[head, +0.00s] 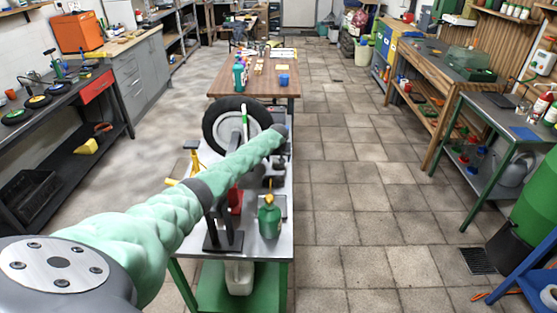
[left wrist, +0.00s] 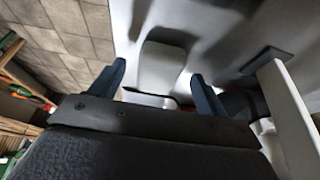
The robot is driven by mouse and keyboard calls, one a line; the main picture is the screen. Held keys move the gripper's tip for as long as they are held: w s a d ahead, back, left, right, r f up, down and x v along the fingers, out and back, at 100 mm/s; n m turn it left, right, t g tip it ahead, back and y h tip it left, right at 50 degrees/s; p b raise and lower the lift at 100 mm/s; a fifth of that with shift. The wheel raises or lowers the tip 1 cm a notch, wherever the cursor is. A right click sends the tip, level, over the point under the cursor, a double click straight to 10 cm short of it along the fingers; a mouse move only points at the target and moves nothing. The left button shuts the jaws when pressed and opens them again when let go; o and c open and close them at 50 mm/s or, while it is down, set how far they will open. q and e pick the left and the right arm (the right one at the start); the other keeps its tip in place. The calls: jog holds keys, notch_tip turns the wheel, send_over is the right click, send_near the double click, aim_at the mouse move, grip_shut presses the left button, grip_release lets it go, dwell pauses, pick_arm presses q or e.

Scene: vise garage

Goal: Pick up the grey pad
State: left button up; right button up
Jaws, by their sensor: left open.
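My left gripper (left wrist: 158,88) is open in the left wrist view, with its two dark blue fingers well apart. A pale grey rounded block (left wrist: 161,68) shows in the gap beyond the fingers; I cannot tell whether they touch it. A small dark grey flat piece (left wrist: 267,59) lies to the right of the fingers. I cannot tell which of these, if either, is the grey pad. In the head view my left arm reaches over the metal-topped green bench (head: 273,246), and its dark end hides what is behind it. My right gripper is not in view.
A wheel with a black tyre (head: 209,123), a green oil can (head: 269,220) and a black stand (head: 222,238) are on the bench. A wooden table (head: 225,83) stands beyond. The tiled floor (head: 345,200) to the right is clear.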

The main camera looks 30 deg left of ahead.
pick_arm(q)
jog(key=shift+x, duration=0.95)
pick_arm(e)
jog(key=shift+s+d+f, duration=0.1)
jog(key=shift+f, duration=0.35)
pick_arm(q)
jog(key=c, duration=1)
jog(key=shift+r, duration=0.1)
jog(key=shift+c, duration=0.2)
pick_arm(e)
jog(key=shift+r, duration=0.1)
